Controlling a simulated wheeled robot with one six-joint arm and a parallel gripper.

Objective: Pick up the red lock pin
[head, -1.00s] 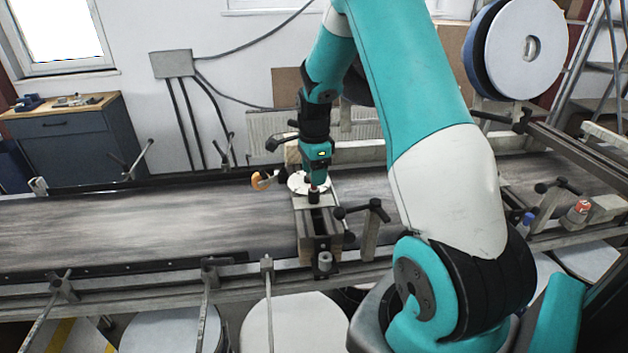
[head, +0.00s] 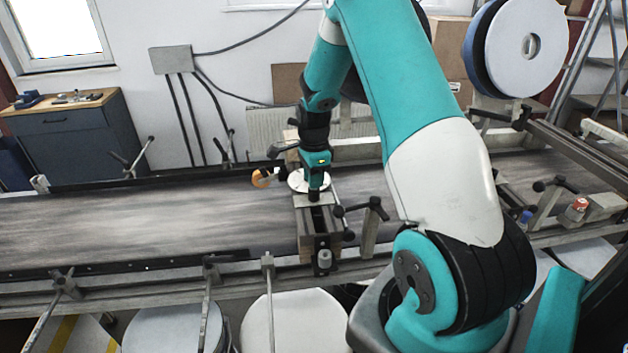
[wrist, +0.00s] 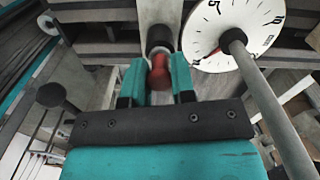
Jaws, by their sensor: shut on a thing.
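The red lock pin (wrist: 160,74) shows in the wrist view between my two teal fingers, in front of a dark round collar (wrist: 159,40). My gripper (wrist: 157,78) is shut on it. In the head view my gripper (head: 315,192) points down at the block-shaped fixture (head: 319,228) on the conveyor. The pin is hidden by the fingers there. I cannot tell whether the pin is still seated in the collar.
A white dial gauge (wrist: 232,33) with a grey rod stands close to the right of my fingers. It also shows in the head view (head: 297,182). Black-knobbed clamp levers (head: 374,212) stand right of the fixture. The conveyor belt (head: 130,225) is clear to the left.

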